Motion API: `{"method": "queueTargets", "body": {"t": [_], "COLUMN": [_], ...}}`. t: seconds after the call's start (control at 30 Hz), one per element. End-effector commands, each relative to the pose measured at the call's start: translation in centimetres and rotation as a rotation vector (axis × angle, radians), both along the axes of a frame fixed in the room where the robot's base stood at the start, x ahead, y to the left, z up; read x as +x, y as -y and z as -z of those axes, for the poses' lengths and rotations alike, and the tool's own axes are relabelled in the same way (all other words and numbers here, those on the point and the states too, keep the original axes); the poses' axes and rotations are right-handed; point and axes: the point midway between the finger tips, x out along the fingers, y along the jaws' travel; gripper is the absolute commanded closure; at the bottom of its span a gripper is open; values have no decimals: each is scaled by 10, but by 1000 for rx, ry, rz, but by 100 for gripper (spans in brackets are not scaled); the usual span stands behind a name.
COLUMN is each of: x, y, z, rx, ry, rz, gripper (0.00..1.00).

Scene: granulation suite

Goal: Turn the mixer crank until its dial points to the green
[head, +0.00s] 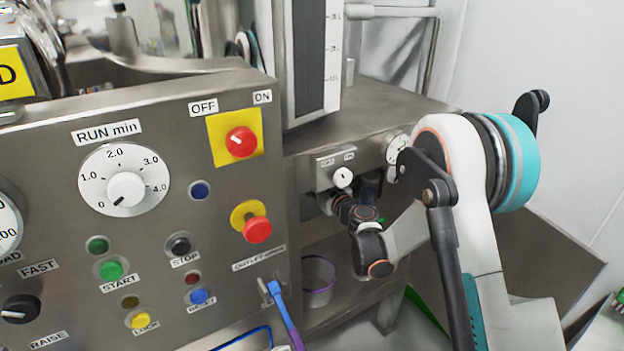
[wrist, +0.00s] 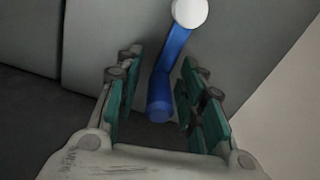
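In the wrist view a crank has a white round hub (wrist: 189,12), a blue arm (wrist: 175,48) and a blue round handle (wrist: 160,108). My gripper (wrist: 160,62) is open, its teal-padded fingers on either side of the crank, with visible gaps at both sides. In the head view my arm hides most of that area, and I cannot make out the crank. A small white dial (head: 397,147) shows on the cabinet at the right, partly behind my arm. Its pointer and any green mark cannot be read.
The steel control panel (head: 70,245) fills the left, with a RUN min dial (head: 125,190), a red OFF/ON switch (head: 241,142) and several buttons. A blue and purple outlet lever (head: 280,308) sticks out below. A white knob (head: 343,177) sits on a small box near my arm.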

Motion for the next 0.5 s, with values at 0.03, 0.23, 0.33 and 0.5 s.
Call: {"method": "queueTargets", "body": {"t": [0.03, 0.23, 0.33, 0.5], "x": [0, 0, 0, 2], "y": [0, 0, 1, 3], "z": [0, 0, 0, 0], "rx": [0, -1, -1, -1], "ry": [0, 1, 0, 0], "rz": [0, 1, 2, 5], "gripper": [80, 100, 100, 100]}}
